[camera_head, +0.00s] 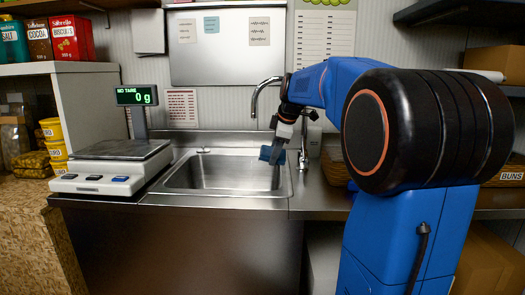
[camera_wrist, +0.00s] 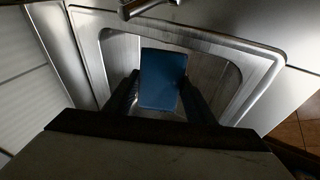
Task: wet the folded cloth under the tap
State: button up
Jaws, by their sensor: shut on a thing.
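My gripper (camera_head: 279,155) is shut on the folded cloth (camera_head: 267,155), a small blue pad. It holds the cloth over the right part of the steel sink (camera_head: 208,187). In the wrist view the cloth (camera_wrist: 161,79) sits between the two dark fingers (camera_wrist: 160,97), with the sink basin below and around it. The tap (camera_head: 257,93) has a curved chrome spout behind and left of my gripper. Its spout end (camera_wrist: 150,8) shows at the top of the wrist view, beyond the cloth. No water stream is visible.
A scale (camera_head: 112,165) reading 0 g stands left of the sink. Yellow tubs (camera_head: 54,140) and a shelf with boxes (camera_head: 70,38) are at the far left. A basket (camera_head: 334,172) stands on the counter to the right, partly behind my arm.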

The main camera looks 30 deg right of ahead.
jog(key=s+r, duration=0.4)
jog(key=s, duration=0.1)
dwell(0.7)
